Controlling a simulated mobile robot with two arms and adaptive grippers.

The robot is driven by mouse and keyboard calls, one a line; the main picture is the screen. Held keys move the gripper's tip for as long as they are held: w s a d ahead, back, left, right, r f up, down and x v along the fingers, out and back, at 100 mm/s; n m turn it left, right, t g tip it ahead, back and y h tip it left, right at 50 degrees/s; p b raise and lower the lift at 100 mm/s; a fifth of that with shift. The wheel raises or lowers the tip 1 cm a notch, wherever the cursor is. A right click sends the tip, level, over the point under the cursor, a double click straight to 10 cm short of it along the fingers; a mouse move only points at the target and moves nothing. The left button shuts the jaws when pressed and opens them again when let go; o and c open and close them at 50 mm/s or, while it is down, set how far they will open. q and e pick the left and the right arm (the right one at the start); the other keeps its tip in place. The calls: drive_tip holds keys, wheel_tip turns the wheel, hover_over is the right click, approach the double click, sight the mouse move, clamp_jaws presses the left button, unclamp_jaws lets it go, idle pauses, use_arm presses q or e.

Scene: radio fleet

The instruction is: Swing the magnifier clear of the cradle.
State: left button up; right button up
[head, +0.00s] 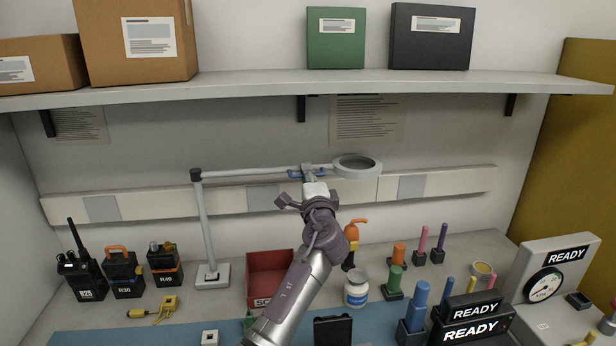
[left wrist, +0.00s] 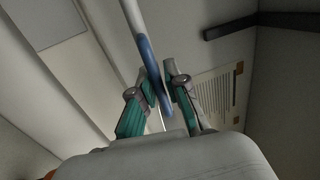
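The magnifier has a grey ring head (head: 357,166) at the right end of a white horizontal arm (head: 250,173). A white post (head: 207,225) on a square base carries that arm at the left. A blue grip (left wrist: 148,62) sits on the arm just left of the ring. My left gripper (head: 310,172) is up at this grip, and in the left wrist view its teal-padded fingers (left wrist: 162,84) stand closed around the blue grip. A black block (head: 333,329) at the front edge may be the cradle; I cannot tell. My right gripper is not in view.
A shelf (head: 250,92) with boxes hangs above the magnifier. Radios (head: 82,272) stand at the left, and a red bin (head: 268,275) and a white jar (head: 356,289) flank my arm. Several coloured posts and READY units (head: 474,320) crowd the right.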

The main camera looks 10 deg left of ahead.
use_arm(q)
drive_tip(key=o, duration=0.3)
drive_tip(key=shift+w+f, duration=0.15)
drive_tip(key=shift+w, duration=0.05)
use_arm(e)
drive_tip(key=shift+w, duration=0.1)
use_arm(q)
drive_tip(key=shift+s, duration=0.1)
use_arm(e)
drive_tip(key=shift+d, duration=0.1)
use_arm(q)
drive_tip(key=shift+s, duration=0.15)
drive_tip(key=v, duration=0.7)
